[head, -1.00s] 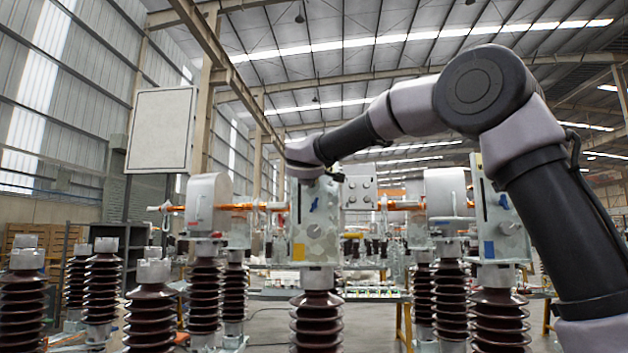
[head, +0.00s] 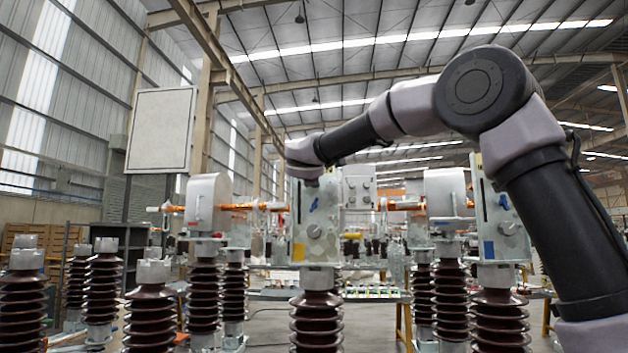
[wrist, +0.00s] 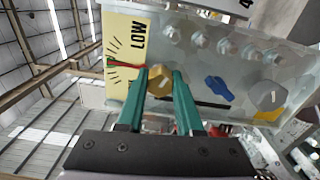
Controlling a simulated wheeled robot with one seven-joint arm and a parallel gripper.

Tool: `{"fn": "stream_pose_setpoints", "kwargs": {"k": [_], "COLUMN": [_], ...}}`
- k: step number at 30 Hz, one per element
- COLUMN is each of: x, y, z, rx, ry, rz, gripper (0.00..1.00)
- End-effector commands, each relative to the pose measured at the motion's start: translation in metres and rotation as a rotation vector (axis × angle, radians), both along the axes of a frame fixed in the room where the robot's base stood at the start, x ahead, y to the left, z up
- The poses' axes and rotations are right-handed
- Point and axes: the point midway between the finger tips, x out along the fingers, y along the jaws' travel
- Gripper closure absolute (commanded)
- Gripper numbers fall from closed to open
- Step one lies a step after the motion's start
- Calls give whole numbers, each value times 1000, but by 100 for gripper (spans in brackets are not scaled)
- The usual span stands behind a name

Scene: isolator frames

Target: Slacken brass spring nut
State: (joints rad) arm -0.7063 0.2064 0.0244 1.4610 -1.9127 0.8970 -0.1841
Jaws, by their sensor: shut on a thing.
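In the wrist view, the brass nut (wrist: 159,82) sits on the face of a pale, mottled metal box (wrist: 195,62). My gripper (wrist: 165,76) has its two green fingers on either side of the nut, shut on it. A yellow gauge plate (wrist: 122,50) marked LOW lies just left of the nut, with a red needle (wrist: 128,65) pointing across its scale marks. In the head view, my wrist reaches the top of the box (head: 316,232), and the nut and fingertips cannot be made out there.
A blue lever (wrist: 218,90) and a round grey knob (wrist: 268,96) are right of the nut. Several bolts (wrist: 224,46) line the box above. In the head view, a similar box (head: 500,225) stands to the right, and brown ribbed insulators (head: 104,290) stand around.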

Motion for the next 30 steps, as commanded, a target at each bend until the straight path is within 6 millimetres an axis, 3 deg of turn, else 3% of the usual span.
{"fn": "stream_pose_setpoints", "kwargs": {"k": [9, 10, 12, 23, 30], "x": [0, 0, 0, -3, -41], "y": [1, 1, 1, 1, 2], "z": [-1, -1, -1, 0, 0], "rx": [-1, -1, -1, -1, 1], "ry": [2, 2, 2, 0, 0], "rz": [2, 2, 1, 1, 3], "gripper": [100, 57, 35, 35, 35]}}
